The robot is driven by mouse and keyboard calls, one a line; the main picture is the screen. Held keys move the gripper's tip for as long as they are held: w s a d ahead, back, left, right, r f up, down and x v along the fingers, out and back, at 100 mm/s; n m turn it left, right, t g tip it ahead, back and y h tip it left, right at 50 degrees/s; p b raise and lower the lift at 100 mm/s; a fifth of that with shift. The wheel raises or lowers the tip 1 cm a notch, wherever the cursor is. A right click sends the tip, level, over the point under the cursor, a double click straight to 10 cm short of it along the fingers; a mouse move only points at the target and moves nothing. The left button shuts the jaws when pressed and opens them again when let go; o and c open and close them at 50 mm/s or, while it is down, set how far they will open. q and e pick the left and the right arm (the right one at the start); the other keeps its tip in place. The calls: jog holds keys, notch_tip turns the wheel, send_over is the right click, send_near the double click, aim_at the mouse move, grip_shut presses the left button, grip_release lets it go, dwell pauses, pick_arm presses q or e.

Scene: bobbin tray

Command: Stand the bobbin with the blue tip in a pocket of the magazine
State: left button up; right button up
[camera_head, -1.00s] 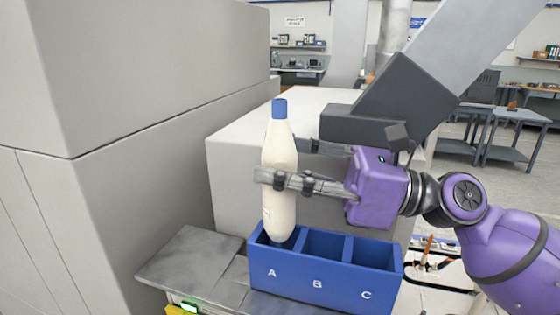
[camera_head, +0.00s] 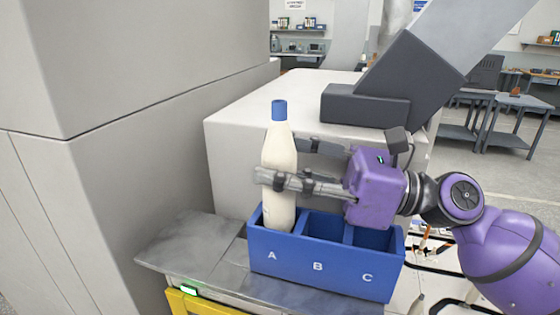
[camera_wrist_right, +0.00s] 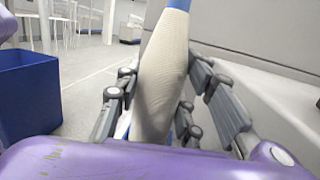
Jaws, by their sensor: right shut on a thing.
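The bobbin (camera_head: 281,155) is cream-coloured with a blue tip (camera_head: 279,110) and stands about upright over the left pocket, marked A, of the blue magazine (camera_head: 317,279). Its lower end is inside pocket A, where the front wall hides its foot; I cannot tell whether it touches the floor of the pocket. Pockets B and C look empty. My right gripper (camera_head: 268,172) is shut on the bobbin at mid-body, above the magazine. The right wrist view shows the bobbin (camera_wrist_right: 163,80) between the fingers. My left gripper is not in view.
The magazine stands on a grey metal shelf (camera_head: 192,250) with a yellow frame (camera_head: 205,304) below. A large grey cabinet (camera_head: 110,190) rises at the left, and a pale box-shaped body (camera_head: 235,160) stands behind. A blue bin (camera_wrist_right: 28,95) shows in the wrist view.

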jog(key=shift+f, duration=0.2)
jog(key=o, duration=1.3)
jog(key=shift+d, duration=0.1)
